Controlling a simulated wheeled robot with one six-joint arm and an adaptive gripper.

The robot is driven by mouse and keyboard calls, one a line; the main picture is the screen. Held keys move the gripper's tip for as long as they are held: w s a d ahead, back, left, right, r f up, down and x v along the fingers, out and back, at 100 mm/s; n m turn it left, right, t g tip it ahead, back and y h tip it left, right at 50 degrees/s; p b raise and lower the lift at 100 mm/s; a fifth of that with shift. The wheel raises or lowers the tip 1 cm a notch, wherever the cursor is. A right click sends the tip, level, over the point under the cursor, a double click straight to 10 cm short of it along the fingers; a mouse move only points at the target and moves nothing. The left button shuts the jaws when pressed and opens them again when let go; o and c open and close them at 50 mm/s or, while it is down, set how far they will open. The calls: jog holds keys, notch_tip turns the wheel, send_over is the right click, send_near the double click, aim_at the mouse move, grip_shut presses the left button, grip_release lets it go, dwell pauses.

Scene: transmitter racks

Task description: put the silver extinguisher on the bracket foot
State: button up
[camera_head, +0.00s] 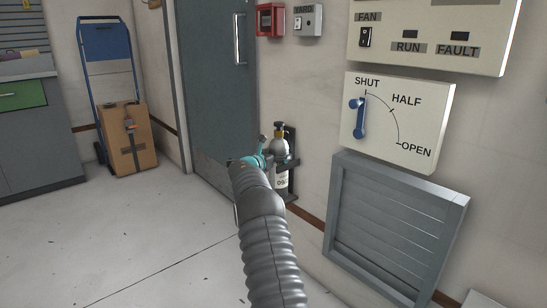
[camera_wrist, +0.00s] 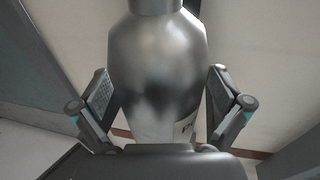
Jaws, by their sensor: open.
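The silver extinguisher (camera_head: 281,150) stands upright at the black wall bracket (camera_head: 292,155), beside the grey door. It has a dark valve top with a yellow part and a white label low on its body. My gripper (camera_head: 256,160) is at its left side, partly hidden behind my own arm. In the wrist view the silver extinguisher (camera_wrist: 155,70) fills the middle, and my gripper (camera_wrist: 160,112) is open with one finger on each side of it. Gaps show between the fingers and the body. The bracket foot (camera_head: 290,197) shows just under the extinguisher; whether the base touches it I cannot tell.
A grey louvred vent (camera_head: 390,225) and a SHUT/HALF/OPEN lever panel (camera_head: 398,122) are on the wall to the right. A grey door (camera_head: 215,80) is behind. A blue hand truck (camera_head: 105,60) with a cardboard box (camera_head: 130,145) stands at the left. The floor between is clear.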

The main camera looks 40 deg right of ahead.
jog(key=v, duration=1.2)
jog(key=s+a+r+m+g+y, duration=0.1)
jog(key=s+a+r+m+y, duration=0.35)
jog(key=s+a, duration=0.5)
jog(key=s+a+r+m+g+y, duration=0.1)
jog(key=s+a+r+m+y, duration=0.35)
jog(key=s, duration=0.75)
jog(key=s+a+f+m+t+y, duration=0.1)
jog(key=s+a+m, duration=0.3)
jog(key=s+a, duration=0.4)
jog(key=s+a+f+m+t+y, duration=0.1)
jog(key=s+a+f+m+y, duration=0.3)
jog(key=s+a, duration=0.4)
jog(key=s+a+f+m+y, duration=0.2)
jog(key=s+a+f+m, duration=0.1)
jog(key=s+a, duration=0.5)
jog(key=s+m, duration=0.1)
jog(key=s, duration=0.1)
jog(key=shift+s+t+y, duration=0.35)
jog(key=shift+t+y, duration=0.05)
jog(key=shift+a, duration=0.15)
